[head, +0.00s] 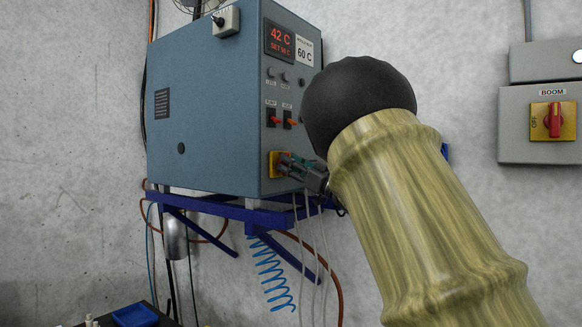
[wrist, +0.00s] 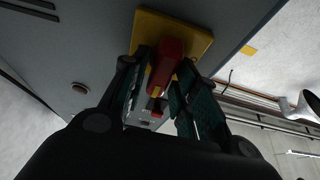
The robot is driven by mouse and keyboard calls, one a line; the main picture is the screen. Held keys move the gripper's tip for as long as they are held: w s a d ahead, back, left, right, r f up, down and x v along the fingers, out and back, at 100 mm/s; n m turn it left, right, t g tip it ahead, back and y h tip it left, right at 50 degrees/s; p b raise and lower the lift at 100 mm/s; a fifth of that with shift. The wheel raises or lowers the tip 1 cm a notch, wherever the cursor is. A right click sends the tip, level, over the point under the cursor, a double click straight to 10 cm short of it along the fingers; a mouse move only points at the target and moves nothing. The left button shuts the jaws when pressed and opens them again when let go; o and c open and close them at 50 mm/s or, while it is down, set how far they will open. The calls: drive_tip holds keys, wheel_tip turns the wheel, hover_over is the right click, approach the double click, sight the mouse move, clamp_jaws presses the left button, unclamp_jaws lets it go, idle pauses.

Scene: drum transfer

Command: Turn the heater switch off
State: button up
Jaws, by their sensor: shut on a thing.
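The blue-grey heater box (head: 210,110) is on a bracket against the wall. Its display (head: 279,42) reads 42 C, with a smaller set line under it. Lower on that face is a yellow switch plate (head: 273,163). My gripper (head: 287,166) is at this plate, partly hidden by my arm in the head view. In the wrist view its fingers are shut on a red switch handle (wrist: 166,62) on the yellow plate (wrist: 200,38). The handle's markings are hidden.
A grey BOOM box with a red rotary switch (head: 554,120) is on the wall at right. A blue bracket (head: 220,209), a coiled blue hose (head: 272,272) and hanging cables are below the heater. My arm fills the right middle of the head view.

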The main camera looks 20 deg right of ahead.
drive_tip(key=n+g+b, duration=0.3)
drive_tip(key=n+b, duration=0.1)
drive_tip(key=n, duration=0.3)
drive_tip(key=n+g+y+b, duration=0.1)
drive_tip(key=n+g+b, duration=0.1)
drive_tip(key=n+b, duration=0.3)
drive_tip(key=n+g+y+b, duration=0.1)
drive_tip(key=n+g+b, duration=0.2)
drive_tip(key=n, duration=0.6)
drive_tip(key=shift+f+n+g+b, duration=0.1)
drive_tip(key=shift+n+g+b, duration=0.25)
drive_tip(key=shift+b, duration=0.65)
drive_tip(key=shift+n, duration=0.25)
drive_tip(key=o, duration=0.8)
drive_tip(key=v, duration=1.2)
